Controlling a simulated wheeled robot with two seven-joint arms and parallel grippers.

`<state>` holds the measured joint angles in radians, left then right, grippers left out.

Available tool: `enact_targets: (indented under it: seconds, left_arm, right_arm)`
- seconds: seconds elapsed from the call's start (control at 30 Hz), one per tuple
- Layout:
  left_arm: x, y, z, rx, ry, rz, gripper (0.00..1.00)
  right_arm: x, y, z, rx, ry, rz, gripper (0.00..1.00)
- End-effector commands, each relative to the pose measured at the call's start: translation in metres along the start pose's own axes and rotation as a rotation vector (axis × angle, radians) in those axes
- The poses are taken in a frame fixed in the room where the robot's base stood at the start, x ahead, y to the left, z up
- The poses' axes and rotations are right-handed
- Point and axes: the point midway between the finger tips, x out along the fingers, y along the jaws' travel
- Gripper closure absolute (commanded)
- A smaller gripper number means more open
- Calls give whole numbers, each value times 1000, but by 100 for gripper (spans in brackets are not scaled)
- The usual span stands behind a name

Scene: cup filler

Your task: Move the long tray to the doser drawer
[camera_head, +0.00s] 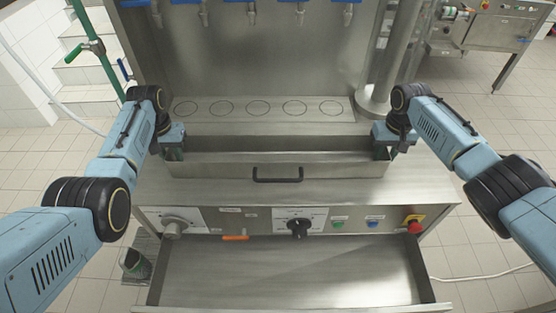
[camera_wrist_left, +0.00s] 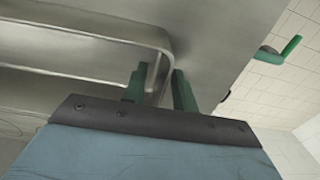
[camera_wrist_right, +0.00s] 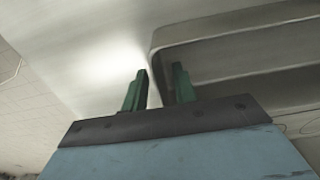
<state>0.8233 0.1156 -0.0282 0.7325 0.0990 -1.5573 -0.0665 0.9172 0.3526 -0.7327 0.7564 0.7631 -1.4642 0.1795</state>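The long tray (camera_head: 340,170) is a steel trough with a black front handle (camera_head: 278,174), on the machine's upper ledge. My left gripper (camera_head: 172,152) is at its left end; in the left wrist view its green fingers (camera_wrist_left: 158,88) straddle the tray's end wall (camera_wrist_left: 100,32). My right gripper (camera_head: 386,150) is at its right end; in the right wrist view its fingers (camera_wrist_right: 157,90) stand either side of the wall (camera_wrist_right: 240,38). Gaps show between fingers and wall, so both look open. The doser drawer (camera_head: 285,275) is pulled out below, empty.
A control panel with knobs (camera_head: 298,228) and a red emergency button (camera_head: 414,220) lies between tray and drawer. An orange handle (camera_head: 235,238) sits there too. Green valve handles (camera_head: 88,48) are at left.

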Motion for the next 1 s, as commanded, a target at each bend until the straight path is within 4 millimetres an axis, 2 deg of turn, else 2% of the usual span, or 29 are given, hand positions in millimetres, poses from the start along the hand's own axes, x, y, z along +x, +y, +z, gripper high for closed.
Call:
enact_targets:
  seconds: [0.03, 0.2, 1.0]
  left_arm:
    - [0, 0, 0, 0, 0, 0, 77]
    - [0, 0, 0, 0, 0, 0, 99]
    - [0, 0, 0, 0, -1, 1, 100]
  right_arm:
    - [0, 0, 0, 0, 0, 0, 77]
    - [0, 0, 0, 0, 0, 0, 99]
    - [0, 0, 0, 1, 0, -1, 100]
